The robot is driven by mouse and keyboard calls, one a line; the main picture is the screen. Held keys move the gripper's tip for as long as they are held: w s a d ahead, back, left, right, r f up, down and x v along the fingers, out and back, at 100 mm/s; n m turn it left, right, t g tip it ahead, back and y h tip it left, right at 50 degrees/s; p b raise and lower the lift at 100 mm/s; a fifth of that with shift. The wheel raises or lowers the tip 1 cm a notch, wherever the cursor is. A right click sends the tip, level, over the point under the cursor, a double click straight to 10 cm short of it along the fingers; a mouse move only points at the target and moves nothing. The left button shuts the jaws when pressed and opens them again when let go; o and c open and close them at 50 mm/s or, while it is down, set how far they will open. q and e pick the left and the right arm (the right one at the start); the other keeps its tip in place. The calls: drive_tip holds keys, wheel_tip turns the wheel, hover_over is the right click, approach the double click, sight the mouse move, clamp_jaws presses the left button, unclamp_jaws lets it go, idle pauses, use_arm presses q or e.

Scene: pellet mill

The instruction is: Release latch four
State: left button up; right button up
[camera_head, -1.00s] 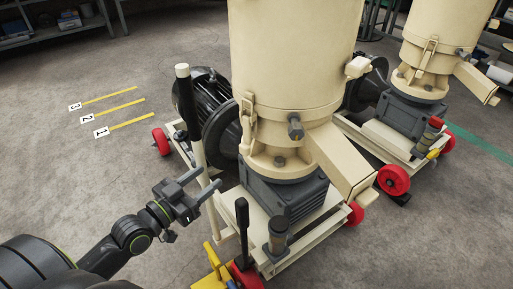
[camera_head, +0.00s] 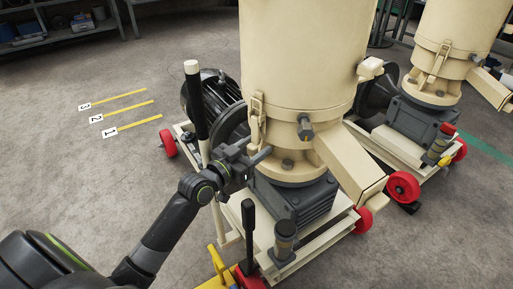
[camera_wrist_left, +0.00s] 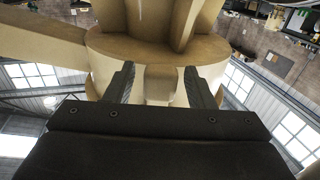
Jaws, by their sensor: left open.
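The near pellet mill (camera_head: 305,60) is a tall cream drum. A cream latch (camera_head: 257,118) sits on its left front side, across the seam. No number is readable on it, so I cannot tell which latch is four. My left gripper (camera_head: 262,158) is just below this latch, beside the mill's lower collar, with its fingers apart. In the left wrist view my gripper (camera_wrist_left: 160,88) has its two dark fingers spread, with a cream block-like part (camera_wrist_left: 160,80) showing between them. I cannot tell whether the fingers touch it. My right gripper is in neither view.
A black-gripped upright lever (camera_head: 194,100) stands left of the mill, close to my left arm. A shorter black lever (camera_head: 248,235) stands in front. A grey bolt (camera_head: 305,128) and the cream chute (camera_head: 350,165) are to the right.

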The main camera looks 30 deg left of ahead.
use_arm(q)
drive_tip(key=shift+w+d, duration=0.15)
drive_tip(key=shift+w, duration=0.4)
clamp_jaws()
